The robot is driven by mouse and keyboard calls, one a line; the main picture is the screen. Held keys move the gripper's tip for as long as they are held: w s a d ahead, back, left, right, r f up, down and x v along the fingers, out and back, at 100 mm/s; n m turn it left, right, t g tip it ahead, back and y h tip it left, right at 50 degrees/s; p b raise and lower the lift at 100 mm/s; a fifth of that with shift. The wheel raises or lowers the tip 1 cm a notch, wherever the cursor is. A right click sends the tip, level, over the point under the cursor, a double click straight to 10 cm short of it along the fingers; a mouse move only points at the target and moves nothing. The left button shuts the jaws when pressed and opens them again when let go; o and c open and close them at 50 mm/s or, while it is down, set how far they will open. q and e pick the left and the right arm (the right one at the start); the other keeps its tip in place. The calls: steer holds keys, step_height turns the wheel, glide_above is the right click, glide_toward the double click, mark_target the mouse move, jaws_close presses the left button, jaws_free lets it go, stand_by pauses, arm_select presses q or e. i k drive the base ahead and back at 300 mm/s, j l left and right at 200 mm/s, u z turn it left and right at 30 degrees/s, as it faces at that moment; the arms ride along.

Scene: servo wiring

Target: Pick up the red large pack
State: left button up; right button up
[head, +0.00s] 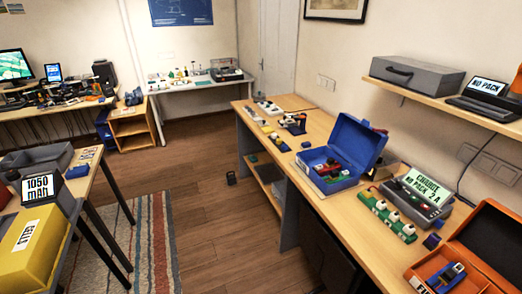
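The head view shows neither of my grippers. A small red object (321,169) lies inside the open blue case (350,143) on the long wooden bench, among other small parts. It is too small to tell whether it is the red large pack. No other clearly red pack stands out in this view.
The bench (262,118) also carries a green strip (386,216), a grey device labelled "CHARGE NO PACK 2 A" (425,188) and an open orange case (482,245). A yellow box labelled "CELLS" (30,240) stands left. The wooden floor (205,215) between is mostly clear.

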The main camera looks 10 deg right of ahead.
mark_target(324, 170)
steer(key=i+j, duration=0.15)
steer(key=i, duration=0.5)
steer(key=i+j+u, duration=0.1)
steer(key=i, duration=0.6)
steer(key=i+z, duration=0.25)
steer(key=z, duration=0.15)
steer(key=i+j+z, duration=0.2)
steer(key=z, duration=0.2)
steer(key=i+j+z, duration=0.15)
steer(key=z, duration=0.3)
steer(key=i+j+z, duration=0.15)
steer(key=j+z, duration=0.25)
steer(key=i+j+z, duration=0.1)
steer(key=j+z, duration=0.15)
steer(key=z, duration=0.15)
